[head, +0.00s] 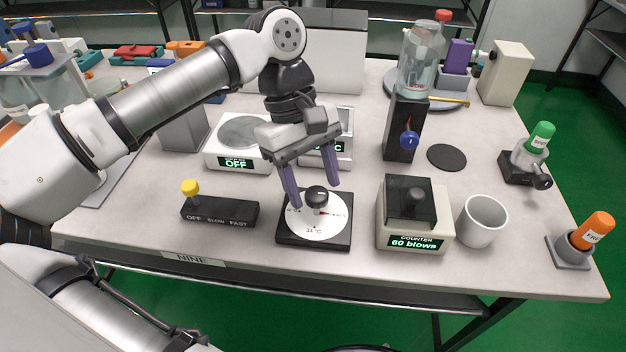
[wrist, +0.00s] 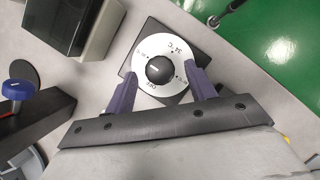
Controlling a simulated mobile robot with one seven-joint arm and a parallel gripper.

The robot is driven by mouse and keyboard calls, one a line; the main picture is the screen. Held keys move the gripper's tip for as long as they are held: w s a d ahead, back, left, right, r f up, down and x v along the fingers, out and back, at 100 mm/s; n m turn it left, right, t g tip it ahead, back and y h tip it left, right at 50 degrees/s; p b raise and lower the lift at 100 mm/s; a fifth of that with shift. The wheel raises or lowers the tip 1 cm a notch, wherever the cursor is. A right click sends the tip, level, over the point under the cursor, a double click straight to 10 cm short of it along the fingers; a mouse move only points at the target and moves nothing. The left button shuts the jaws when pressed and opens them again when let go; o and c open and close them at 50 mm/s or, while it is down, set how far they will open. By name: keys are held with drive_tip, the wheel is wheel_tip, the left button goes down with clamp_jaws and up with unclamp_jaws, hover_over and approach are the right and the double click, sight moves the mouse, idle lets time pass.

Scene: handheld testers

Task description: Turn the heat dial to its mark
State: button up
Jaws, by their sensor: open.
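The heat dial is a black knob (head: 317,196) on a round white plate (head: 330,226), set on a black square base (head: 287,243) near the table's front edge. The plate carries small print, including "34 °C" on the side toward the front. A small red mark shows beside the knob in the head view. In the wrist view the knob (wrist: 160,70) sits in the middle of the plate (wrist: 174,49), with a pale line on its top. My gripper (head: 315,193) is open with purple fingers, one on either side of the knob and apart from it. The knob's exact setting is too small to read.
Left of the dial is a black switch box (head: 228,214) with a yellow knob. Right of it stand a counter box (head: 397,240) reading "60 blows" and a white mug (head: 482,222). Behind is a white unit (head: 222,158) reading "OFF".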

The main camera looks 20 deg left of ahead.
drive_tip(key=shift+f, duration=0.2)
drive_tip(key=c, duration=1)
drive_tip(key=shift+o, duration=0.2)
drive_tip(key=shift+n, duration=0.3)
